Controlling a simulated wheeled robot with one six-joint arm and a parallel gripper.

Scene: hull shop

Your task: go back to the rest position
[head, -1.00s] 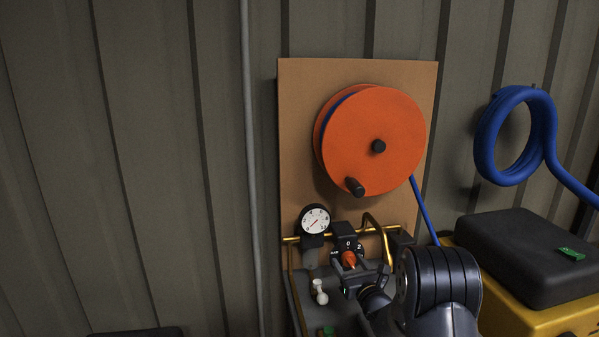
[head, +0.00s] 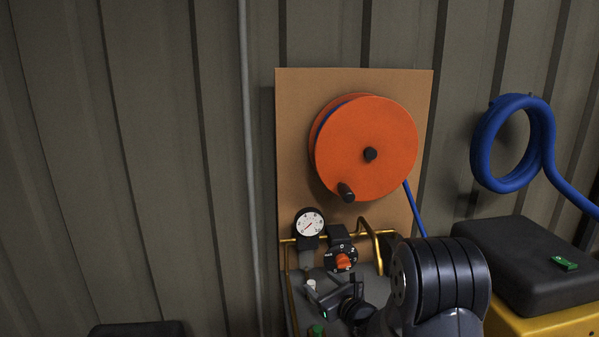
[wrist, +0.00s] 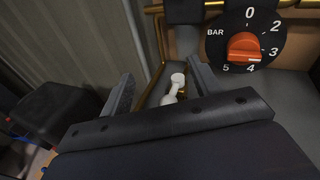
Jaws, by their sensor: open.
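My gripper (head: 335,300) is in front of the panel, low in the head view, beside a small white fitting (head: 311,284). In the wrist view its two fingers (wrist: 160,88) stand apart, with the white fitting (wrist: 177,81) showing between and beyond them. I cannot tell whether they touch it; the jaws hold nothing visible. The orange-knobbed dial (head: 342,260) is just above the gripper, and in the wrist view the dial (wrist: 244,46) reads BAR with numbers 0 to 5, clear of the fingers.
An orange hose reel (head: 372,150) sits on a brown board (head: 300,130) above a pressure gauge (head: 309,224) and brass pipes (head: 375,222). A coiled blue hose (head: 487,145) hangs at the right. A black case (head: 520,262) lies on a yellow box (head: 540,322). The left wall is clear.

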